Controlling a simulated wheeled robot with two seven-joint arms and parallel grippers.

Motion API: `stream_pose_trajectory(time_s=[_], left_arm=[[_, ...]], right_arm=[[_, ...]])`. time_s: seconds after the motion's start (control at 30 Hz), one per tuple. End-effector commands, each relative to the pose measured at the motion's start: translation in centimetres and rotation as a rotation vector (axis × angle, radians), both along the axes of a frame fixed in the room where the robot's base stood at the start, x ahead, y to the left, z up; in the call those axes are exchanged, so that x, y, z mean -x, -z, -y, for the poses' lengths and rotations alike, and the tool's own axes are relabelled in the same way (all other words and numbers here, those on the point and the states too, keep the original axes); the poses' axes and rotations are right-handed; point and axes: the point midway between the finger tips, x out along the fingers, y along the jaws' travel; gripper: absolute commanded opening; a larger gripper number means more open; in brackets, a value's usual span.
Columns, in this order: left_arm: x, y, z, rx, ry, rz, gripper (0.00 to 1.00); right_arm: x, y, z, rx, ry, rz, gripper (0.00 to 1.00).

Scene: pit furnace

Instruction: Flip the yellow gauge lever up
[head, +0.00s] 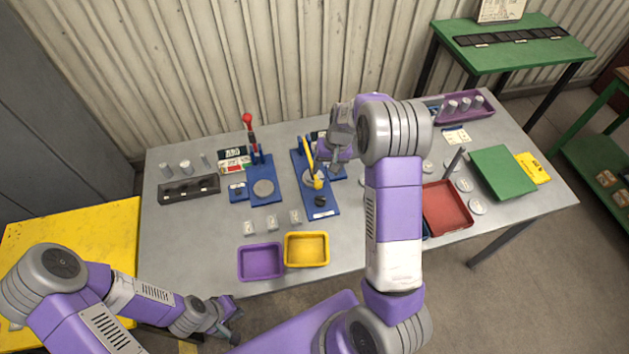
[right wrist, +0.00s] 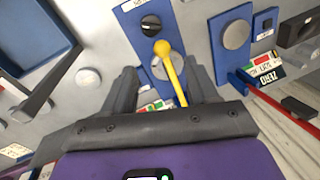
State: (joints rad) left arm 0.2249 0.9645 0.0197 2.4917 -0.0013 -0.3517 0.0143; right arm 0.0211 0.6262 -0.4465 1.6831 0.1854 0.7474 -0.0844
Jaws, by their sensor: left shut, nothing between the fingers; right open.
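The yellow gauge lever (head: 311,163) is on a blue base plate (head: 325,210). It leans toward the table's front, its rounded knob over a grey disc and near a black dial. In the right wrist view the yellow lever (right wrist: 172,75) lies between the spread fingers of my right gripper (right wrist: 161,88), with space on both sides. In the head view my right gripper (head: 335,152) is beside the lever's back part, partly hidden by my arm. It is open and empty. My left gripper (head: 228,318) is shut and empty, off the table's front edge.
A second blue base (head: 262,195) with an upright red-knobbed lever (head: 247,120) stands to the left. Purple (head: 260,262) and yellow (head: 306,249) trays sit at the front. A red tray (head: 447,207) and green panel (head: 502,172) lie right.

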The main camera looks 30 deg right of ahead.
Motion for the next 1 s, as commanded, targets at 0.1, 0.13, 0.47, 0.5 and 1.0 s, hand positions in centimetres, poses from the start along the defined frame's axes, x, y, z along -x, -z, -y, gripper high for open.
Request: stream_pose_trajectory(time_s=[0.1,0.13,0.47,0.5,1.0], left_arm=[[0.0,1.8,0.0,0.000,0.000,0.001,0.00],[-0.1,2.0,0.0,0.000,0.000,0.001,0.00],[-0.1,2.2,0.0,0.000,0.000,0.001,0.00],[-0.1,2.2,0.0,0.000,0.000,0.001,0.00],[-0.1,2.3,0.0,0.000,0.000,0.001,0.00]], right_arm=[[0.0,1.9,0.0,0.000,0.000,0.000,0.58],[0.0,2.0,0.0,0.000,0.000,0.000,0.58],[-0.1,5.0,-0.5,-0.001,0.000,-0.005,0.58],[-0.2,5.6,-0.6,0.000,-0.001,-0.004,0.58],[-0.7,9.7,-1.3,0.000,0.000,0.001,0.58]])
